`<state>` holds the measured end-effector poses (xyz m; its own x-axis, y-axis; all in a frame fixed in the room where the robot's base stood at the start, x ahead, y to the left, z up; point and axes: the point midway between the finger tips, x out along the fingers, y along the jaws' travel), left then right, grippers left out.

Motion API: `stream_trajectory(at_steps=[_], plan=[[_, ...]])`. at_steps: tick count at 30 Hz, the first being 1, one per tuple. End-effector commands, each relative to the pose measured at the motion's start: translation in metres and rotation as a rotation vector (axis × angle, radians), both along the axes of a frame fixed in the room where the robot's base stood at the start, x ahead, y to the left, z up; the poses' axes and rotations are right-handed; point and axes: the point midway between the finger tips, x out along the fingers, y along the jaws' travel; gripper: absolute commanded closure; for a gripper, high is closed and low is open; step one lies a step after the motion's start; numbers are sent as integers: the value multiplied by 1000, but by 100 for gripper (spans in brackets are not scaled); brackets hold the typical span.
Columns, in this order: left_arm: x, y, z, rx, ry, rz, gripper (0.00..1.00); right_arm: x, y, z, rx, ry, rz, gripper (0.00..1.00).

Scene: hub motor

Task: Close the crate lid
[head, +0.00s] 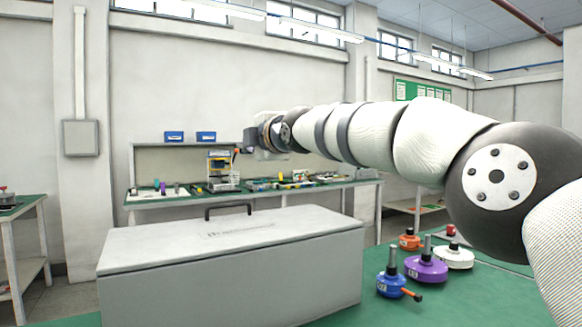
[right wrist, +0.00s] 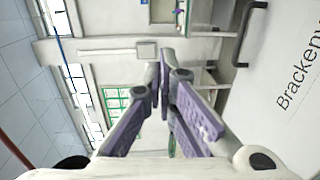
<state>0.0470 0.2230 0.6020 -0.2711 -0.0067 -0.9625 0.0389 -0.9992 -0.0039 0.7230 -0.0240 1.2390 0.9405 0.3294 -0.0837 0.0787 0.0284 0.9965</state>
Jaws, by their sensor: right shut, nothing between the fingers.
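The grey crate (head: 235,285) stands on the green table in the head view. Its lid (head: 290,226) lies flat on top, with no visible gap along the front edge. A dark handle (head: 228,209) stands at the lid's far edge. The lid (right wrist: 285,120) and handle (right wrist: 251,32) also show at the right of the right wrist view. My right gripper (head: 250,140) is held in the air above and beyond the crate, apart from it. In the right wrist view its purple-padded fingers (right wrist: 163,80) are shut and empty. My left gripper is not in view.
Blue (head: 391,284), purple (head: 427,268), white (head: 455,257) and orange (head: 409,241) hub motors stand on the table right of the crate. A workbench (head: 345,184) with tools and blue bins stands behind. The table's front right is clear.

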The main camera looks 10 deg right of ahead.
Motion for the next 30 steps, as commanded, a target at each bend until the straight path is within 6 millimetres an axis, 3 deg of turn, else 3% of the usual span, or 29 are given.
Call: stream_trajectory(at_steps=[9,21,30], plan=[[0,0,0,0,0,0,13,-4,0,2,-2,-2,1,100],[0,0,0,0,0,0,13,-59,-20,7,-2,-2,0,100],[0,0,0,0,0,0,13,-71,-25,6,1,0,0,100]])
